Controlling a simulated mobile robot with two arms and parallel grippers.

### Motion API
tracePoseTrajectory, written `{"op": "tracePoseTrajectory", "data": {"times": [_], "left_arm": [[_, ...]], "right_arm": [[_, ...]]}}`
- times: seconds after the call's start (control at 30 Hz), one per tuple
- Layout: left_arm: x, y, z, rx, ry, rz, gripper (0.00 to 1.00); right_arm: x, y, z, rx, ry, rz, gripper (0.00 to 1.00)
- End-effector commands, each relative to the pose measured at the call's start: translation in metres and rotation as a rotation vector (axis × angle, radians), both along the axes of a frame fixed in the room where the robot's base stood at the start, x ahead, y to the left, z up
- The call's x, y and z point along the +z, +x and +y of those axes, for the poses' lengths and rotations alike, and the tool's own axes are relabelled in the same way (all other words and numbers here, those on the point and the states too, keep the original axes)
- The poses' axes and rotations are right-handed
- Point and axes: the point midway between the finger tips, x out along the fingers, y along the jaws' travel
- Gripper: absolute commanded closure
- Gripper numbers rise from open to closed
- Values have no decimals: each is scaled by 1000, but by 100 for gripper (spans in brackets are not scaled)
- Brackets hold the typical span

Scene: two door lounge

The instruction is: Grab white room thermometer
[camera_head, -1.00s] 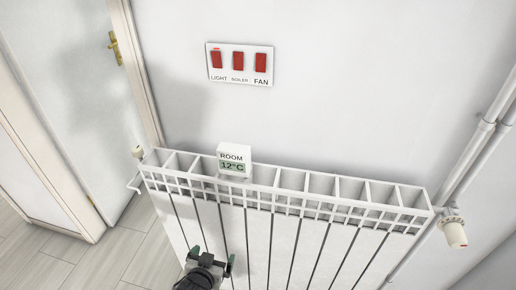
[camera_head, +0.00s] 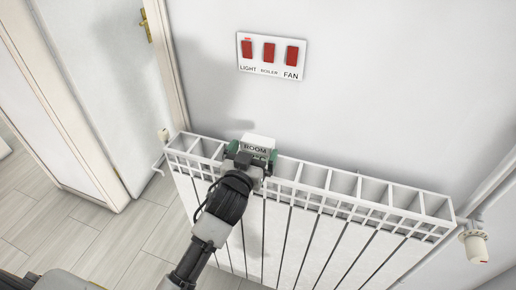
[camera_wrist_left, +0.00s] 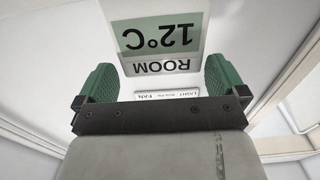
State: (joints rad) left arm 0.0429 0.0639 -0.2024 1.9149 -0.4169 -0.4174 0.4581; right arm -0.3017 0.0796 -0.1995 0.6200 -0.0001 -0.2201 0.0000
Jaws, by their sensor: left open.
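The white room thermometer (camera_head: 260,139) is a small block standing on top of the white radiator (camera_head: 335,205). Its label "ROOM" and green display "12°C" show upside down in the left wrist view (camera_wrist_left: 163,42). My left gripper (camera_head: 251,154) is open in front of it, with green finger pads to the left and right of the block. In the head view the gripper hides the lower part of the thermometer. Whether the pads touch it I cannot tell. My right gripper is not in view.
A switch panel (camera_head: 271,56) with three red switches, labelled light, boiler and fan, is on the wall above the radiator. A radiator valve (camera_head: 475,246) sticks out at the right. A white door (camera_head: 95,75) is at the left. Wooden floor (camera_head: 130,235) lies open at lower left.

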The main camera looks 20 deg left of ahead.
Motion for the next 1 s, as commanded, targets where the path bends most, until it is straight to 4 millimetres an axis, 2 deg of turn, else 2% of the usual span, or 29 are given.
{"op": "tracePoseTrajectory", "data": {"times": [0.1, 0.23, 0.53, 0.77, 1.0], "left_arm": [[6, 20, 1, 1, 2, -1, 0], [3, 35, 0, 1, 1, -1, 0], [1, 39, 0, 0, 1, 0, 0], [1, 39, 0, 0, 1, 0, 35], [2, 39, 0, 0, 1, -1, 37]], "right_arm": [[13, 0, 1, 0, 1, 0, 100], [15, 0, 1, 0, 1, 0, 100], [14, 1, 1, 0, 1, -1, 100], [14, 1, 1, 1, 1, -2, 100], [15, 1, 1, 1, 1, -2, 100]]}}
